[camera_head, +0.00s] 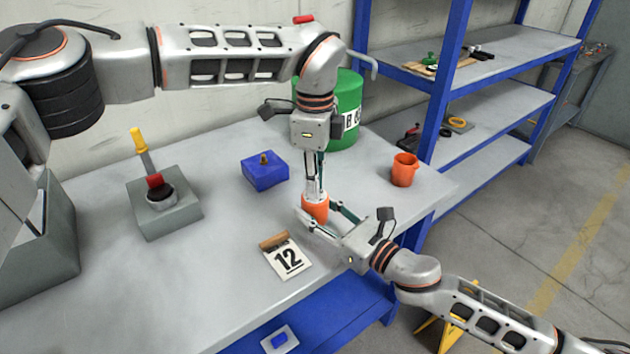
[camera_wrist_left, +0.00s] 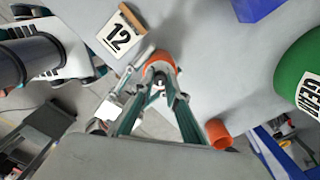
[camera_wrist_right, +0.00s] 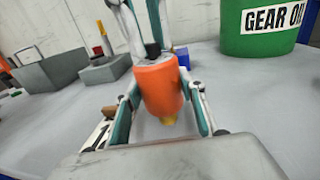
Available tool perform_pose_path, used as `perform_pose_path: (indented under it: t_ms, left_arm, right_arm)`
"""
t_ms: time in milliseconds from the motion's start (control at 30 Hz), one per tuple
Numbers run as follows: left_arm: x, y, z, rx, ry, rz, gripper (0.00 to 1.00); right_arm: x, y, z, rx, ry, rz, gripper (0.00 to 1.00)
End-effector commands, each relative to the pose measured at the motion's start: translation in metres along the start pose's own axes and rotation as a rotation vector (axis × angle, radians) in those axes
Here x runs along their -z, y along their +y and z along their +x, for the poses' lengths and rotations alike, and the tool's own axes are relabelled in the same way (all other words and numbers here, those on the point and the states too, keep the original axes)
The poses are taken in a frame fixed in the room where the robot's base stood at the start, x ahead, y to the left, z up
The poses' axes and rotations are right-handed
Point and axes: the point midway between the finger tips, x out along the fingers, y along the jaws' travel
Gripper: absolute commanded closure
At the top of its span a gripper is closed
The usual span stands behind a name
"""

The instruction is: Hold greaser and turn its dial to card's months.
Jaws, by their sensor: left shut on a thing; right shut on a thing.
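The greaser (camera_head: 315,208) is an orange cylinder, held upright near the table's front edge. My right gripper (camera_head: 322,214) is shut around its body from the side. The right wrist view shows the orange body (camera_wrist_right: 160,92) between the two fingers, with a yellow tip below. My left gripper (camera_head: 314,190) points down from above and is shut on the dark dial (camera_wrist_right: 152,50) at the greaser's top. The dial's marks cannot be read. The card (camera_head: 288,258) reads 12 and lies left of the greaser; it also shows in the left wrist view (camera_wrist_left: 118,37).
A blue block (camera_head: 265,171) with a brass fitting stands behind left. An orange cup (camera_head: 404,170) and a green gear oil drum (camera_head: 347,100) stand at the back right. Blue shelving (camera_head: 450,90) rises beyond the table.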

Motion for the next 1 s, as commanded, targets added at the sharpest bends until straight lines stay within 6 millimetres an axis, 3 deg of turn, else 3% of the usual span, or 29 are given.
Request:
perform_pose_path:
  t_ms: [500,1000]
  left_arm:
    - [-0.0004,0.0004,0.0008,-0.002,-0.001,-0.453,1.00]
    - [-0.0003,0.0005,0.0009,-0.002,-0.001,-0.648,1.00]
  right_arm:
    - [0.0001,0.0001,0.0000,0.000,0.000,0.002,0.89]
    - [0.0002,0.0000,-0.0001,0.000,0.000,0.002,0.89]
